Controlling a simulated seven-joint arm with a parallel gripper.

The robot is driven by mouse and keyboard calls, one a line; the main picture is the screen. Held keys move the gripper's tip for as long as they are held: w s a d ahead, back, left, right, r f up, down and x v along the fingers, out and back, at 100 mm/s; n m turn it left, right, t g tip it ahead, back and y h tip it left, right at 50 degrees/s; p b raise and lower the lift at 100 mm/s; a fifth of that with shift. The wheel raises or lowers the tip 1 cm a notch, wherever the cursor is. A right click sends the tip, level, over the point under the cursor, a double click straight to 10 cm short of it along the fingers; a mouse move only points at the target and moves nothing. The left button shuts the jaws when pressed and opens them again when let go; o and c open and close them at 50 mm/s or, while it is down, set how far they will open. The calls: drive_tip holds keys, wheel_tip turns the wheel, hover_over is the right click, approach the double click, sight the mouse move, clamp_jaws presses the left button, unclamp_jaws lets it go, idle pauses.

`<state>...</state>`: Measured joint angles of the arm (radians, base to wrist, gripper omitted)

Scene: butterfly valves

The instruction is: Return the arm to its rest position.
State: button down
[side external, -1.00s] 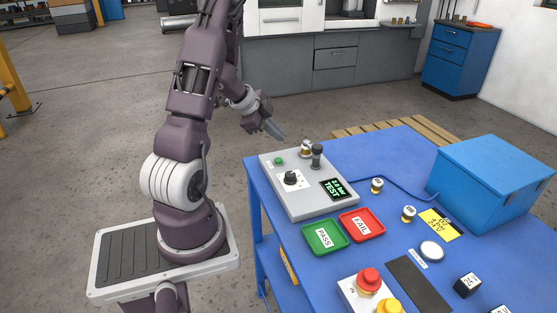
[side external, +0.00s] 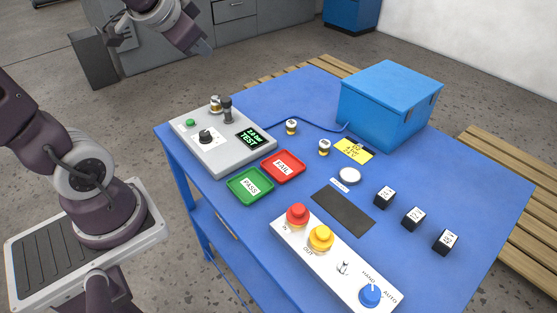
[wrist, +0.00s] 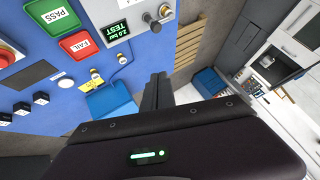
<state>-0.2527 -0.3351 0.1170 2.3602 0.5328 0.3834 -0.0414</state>
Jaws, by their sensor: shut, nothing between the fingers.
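My gripper (side external: 207,48) is up in the air beyond the far left part of the blue table (side external: 300,85), above and behind the grey test box (side external: 215,150). Its fingers are together with nothing between them. In the wrist view the dark fingers (wrist: 157,92) lie side by side, pointing away from the camera, with floor and the table's edge behind them. A brass-and-white valve (side external: 216,104) sits at the back of the test box beside a dark upright post (side external: 227,110). My gripper is apart from both.
Two small valves (side external: 291,127) (side external: 324,147) stand on the table near a blue bin (side external: 390,105). Green PASS (side external: 250,186) and red FAIL (side external: 283,167) trays lie before the test box. A button panel (side external: 335,258) and black blocks (side external: 414,218) stand nearer. Grey cabinets (side external: 215,45) are behind.

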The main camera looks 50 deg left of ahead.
drive_tip(key=s+d+f+g+h, duration=0.1)
drive_tip(key=s+d+h, duration=0.4)
drive_tip(key=s+d, duration=0.8)
drive_tip(key=d+f, duration=0.1)
drive_tip(key=d, duration=0.2)
drive_tip(key=shift+g, duration=0.4)
